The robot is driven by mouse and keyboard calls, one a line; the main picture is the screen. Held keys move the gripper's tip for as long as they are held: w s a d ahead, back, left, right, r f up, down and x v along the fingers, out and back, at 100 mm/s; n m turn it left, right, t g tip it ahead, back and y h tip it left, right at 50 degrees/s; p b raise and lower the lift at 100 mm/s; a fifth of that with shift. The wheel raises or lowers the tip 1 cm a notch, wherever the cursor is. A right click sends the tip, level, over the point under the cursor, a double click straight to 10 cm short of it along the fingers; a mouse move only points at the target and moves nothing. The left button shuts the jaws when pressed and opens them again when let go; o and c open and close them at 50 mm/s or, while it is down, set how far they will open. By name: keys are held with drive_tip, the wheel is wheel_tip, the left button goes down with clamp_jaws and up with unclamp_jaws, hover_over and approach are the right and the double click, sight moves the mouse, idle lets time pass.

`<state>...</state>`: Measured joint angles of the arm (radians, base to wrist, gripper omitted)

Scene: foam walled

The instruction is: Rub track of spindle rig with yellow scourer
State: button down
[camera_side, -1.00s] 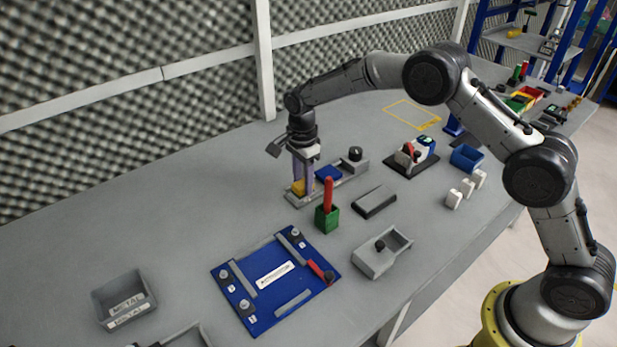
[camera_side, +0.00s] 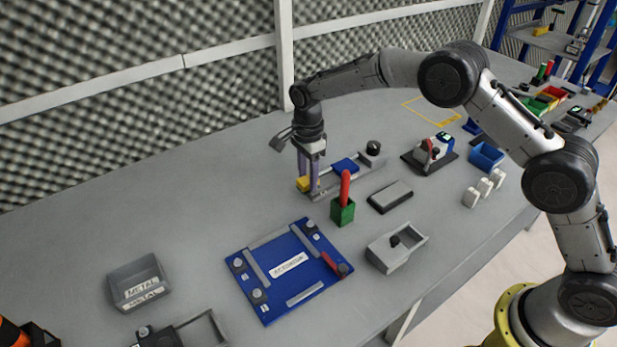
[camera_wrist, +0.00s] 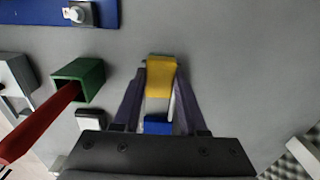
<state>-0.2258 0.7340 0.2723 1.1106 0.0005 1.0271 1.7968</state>
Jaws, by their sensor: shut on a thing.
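My gripper (camera_side: 309,186) points down and is shut on the yellow scourer (camera_side: 303,184), a small block. In the wrist view the scourer (camera_wrist: 161,76) sits between my two dark fingers (camera_wrist: 158,98). The spindle rig (camera_side: 358,183) is a long grey base with a blue block (camera_side: 345,166) on it and a black knob (camera_side: 374,148) at its far right end. The scourer is at the rig's left end, at or just past the end of the track. I cannot tell whether it touches. My fingers hide part of that end.
A green holder (camera_side: 342,213) with a red-handled tool (camera_side: 345,187) stands close in front of the rig. A dark flat block (camera_side: 390,197) lies to its right. A blue fixture plate (camera_side: 262,310) is nearer the front. The table left of my gripper is clear.

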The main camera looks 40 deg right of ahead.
drive_tip(key=shift+r, duration=2.65)
drive_tip(key=shift+r, duration=0.1)
drive_tip(key=shift+r, duration=1.4)
